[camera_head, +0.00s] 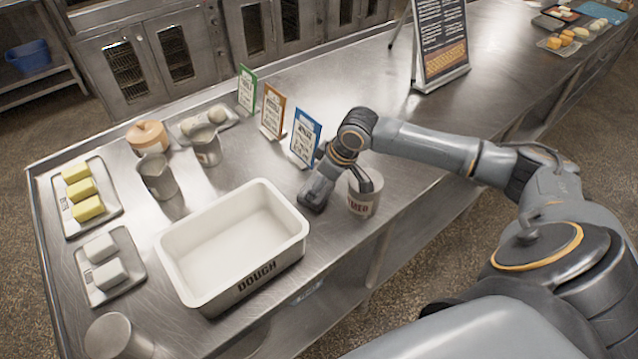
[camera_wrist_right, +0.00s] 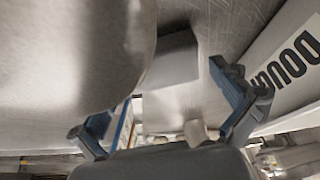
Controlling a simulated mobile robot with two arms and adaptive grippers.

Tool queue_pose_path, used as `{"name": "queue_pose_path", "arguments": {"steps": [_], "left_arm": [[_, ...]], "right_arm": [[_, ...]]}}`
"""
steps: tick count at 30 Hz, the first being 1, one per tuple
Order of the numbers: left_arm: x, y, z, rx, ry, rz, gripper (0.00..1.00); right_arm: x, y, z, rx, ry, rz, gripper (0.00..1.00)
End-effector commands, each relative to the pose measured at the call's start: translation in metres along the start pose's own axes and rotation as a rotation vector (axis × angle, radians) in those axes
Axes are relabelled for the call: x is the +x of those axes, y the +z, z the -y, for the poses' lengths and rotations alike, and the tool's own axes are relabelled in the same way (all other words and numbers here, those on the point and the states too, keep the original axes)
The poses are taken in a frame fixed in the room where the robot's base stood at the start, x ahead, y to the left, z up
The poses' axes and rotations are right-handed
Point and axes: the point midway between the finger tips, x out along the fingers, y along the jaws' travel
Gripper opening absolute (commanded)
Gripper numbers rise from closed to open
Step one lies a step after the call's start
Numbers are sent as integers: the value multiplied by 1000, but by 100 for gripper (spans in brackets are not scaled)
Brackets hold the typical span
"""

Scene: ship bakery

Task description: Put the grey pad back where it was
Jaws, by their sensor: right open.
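My right gripper (camera_head: 314,196) reaches down at the counter between the white DOUGH bin (camera_head: 190,285) and a labelled can (camera_head: 362,204). In the right wrist view its two blue-grey fingers stand apart, so the gripper (camera_wrist_right: 150,97) is open. A plain grey block (camera_wrist_right: 172,58), which looks like the grey pad, shows between and beyond the fingers. I cannot tell whether they touch it. In the head view I cannot separate the pad from the dark gripper. My left gripper is not in view.
Three upright cards, the nearest blue (camera_head: 305,138), stand behind the gripper. The DOUGH bin (camera_wrist_right: 290,75) is close to one finger, and a large blurred grey surface (camera_wrist_right: 60,60) fills the other side. A menu board (camera_head: 440,45) stands farther back; bare counter lies before it.

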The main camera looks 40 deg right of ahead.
Motion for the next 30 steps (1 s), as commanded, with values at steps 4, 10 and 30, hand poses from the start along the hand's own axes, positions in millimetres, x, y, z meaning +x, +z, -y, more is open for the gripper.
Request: {"name": "queue_pose_path", "arguments": {"steps": [4,10,30], "left_arm": [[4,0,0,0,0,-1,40],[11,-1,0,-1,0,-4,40],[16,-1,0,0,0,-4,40]], "right_arm": [[-18,0,-1,-1,3,-3,100],[-61,0,-1,-2,5,-3,100],[-118,-1,0,1,0,-1,100]]}}
